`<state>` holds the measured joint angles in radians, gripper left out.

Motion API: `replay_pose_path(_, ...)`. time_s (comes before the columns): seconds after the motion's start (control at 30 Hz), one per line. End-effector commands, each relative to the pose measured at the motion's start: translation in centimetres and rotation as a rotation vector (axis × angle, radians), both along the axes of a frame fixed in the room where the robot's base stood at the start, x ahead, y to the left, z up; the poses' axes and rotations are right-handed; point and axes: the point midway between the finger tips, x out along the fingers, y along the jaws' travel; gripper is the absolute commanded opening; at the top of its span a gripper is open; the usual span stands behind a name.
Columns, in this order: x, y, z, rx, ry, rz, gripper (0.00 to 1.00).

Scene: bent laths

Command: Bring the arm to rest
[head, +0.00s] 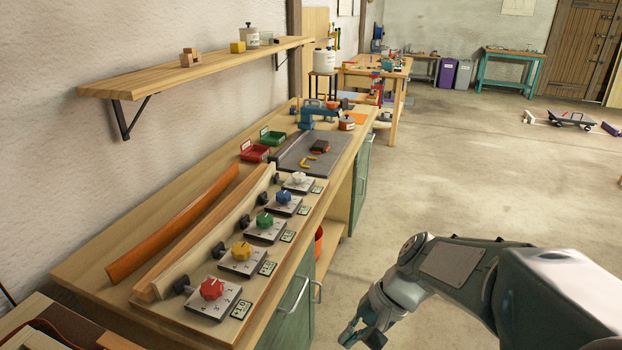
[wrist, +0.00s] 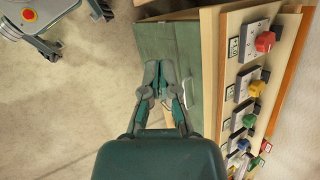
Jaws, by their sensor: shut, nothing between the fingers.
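My gripper (head: 362,332) is low at the bottom of the head view, in front of the bench and to the right of its cabinet. In the wrist view my gripper (wrist: 159,68) shows with its fingers together and nothing between them. It hangs clear of the bench top, with the green cabinet front (wrist: 165,50) behind it. My arm reaches in from the right of the head view, bent at the elbow.
The workbench (head: 130,220) carries a row of colored knobs, such as the red knob (head: 212,288), and an orange bent lath (head: 175,225). A wall shelf (head: 200,72) hangs above. Open floor (head: 470,170) lies to the right.

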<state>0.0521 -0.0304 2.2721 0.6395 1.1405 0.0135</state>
Motion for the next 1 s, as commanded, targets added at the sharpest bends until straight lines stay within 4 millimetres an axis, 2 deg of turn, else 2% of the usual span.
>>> replay_pose_path(0.2,-3.0,-2.6,3.0,-0.2,-0.223,0.1,0.0)
replay_pose_path(0.6,-7.4,-7.7,7.5,-0.562,-0.613,0.235,0.0)
replay_pose_path(0.8,-8.2,-8.7,8.4,-0.642,-0.693,0.259,0.0)
replay_pose_path(1.0,-8.2,-8.8,8.4,-0.647,-0.696,0.26,0.0)
